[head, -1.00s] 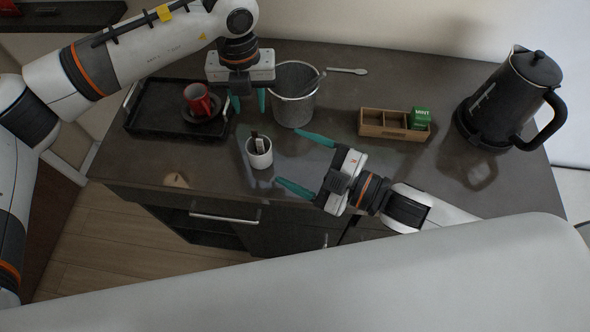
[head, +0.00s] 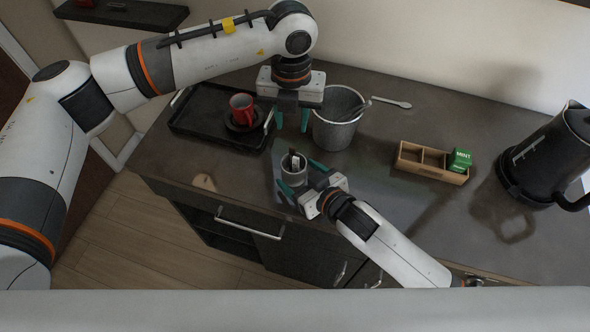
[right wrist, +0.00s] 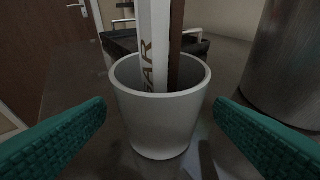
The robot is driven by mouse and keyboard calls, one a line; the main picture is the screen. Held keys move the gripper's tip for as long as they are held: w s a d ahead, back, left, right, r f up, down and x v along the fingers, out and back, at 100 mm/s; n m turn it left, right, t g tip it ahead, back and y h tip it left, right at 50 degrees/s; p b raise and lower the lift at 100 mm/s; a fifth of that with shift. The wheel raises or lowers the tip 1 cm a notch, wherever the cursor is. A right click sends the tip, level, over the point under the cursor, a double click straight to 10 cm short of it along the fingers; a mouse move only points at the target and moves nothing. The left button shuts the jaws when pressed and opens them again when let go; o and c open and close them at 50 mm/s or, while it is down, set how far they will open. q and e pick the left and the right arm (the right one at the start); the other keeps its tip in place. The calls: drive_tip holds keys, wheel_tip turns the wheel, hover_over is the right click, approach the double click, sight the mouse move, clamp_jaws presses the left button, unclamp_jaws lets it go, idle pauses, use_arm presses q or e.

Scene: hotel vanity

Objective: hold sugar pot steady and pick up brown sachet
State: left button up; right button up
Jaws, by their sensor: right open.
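The white sugar pot (head: 294,176) stands upright on the dark counter in the head view. In the right wrist view the pot (right wrist: 160,122) is centred. A white sachet (right wrist: 154,40) with lettering and a brown sachet (right wrist: 176,45) stick up out of it. My right gripper (head: 301,178) is open, its teal fingers on either side of the pot, with gaps visible in the wrist view. My left gripper (head: 291,120) is higher, pointing down above the counter behind the pot, its two teal fingers apart and nothing seen between them.
A black tray (head: 200,132) with a red cup (head: 241,108) lies at left. A metal bucket (head: 338,128) stands just behind the pot. A wooden box (head: 420,168) with a green packet (head: 460,159), a white spoon (head: 391,102) and a black kettle (head: 545,160) are farther right.

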sight(292, 147)
drive_tip(key=shift+x, duration=1.4)
drive_tip(key=c, duration=1.1)
use_arm(q)
drive_tip(key=shift+o, duration=0.4)
drive_tip(key=shift+s+d+r+m, duration=0.1)
drive_tip(key=shift+d+r+m, duration=0.15)
drive_tip(key=shift+r+m, duration=0.75)
drive_tip(key=shift+m, duration=0.3)
wheel_tip(292, 147, down, 7)
drive_tip(key=shift+r, duration=0.2)
drive_tip(key=shift+a+f, duration=0.15)
drive_tip(key=shift+f, duration=1.2)
drive_tip(key=shift+a+f, duration=0.1)
drive_tip(key=shift+f, duration=1.25)
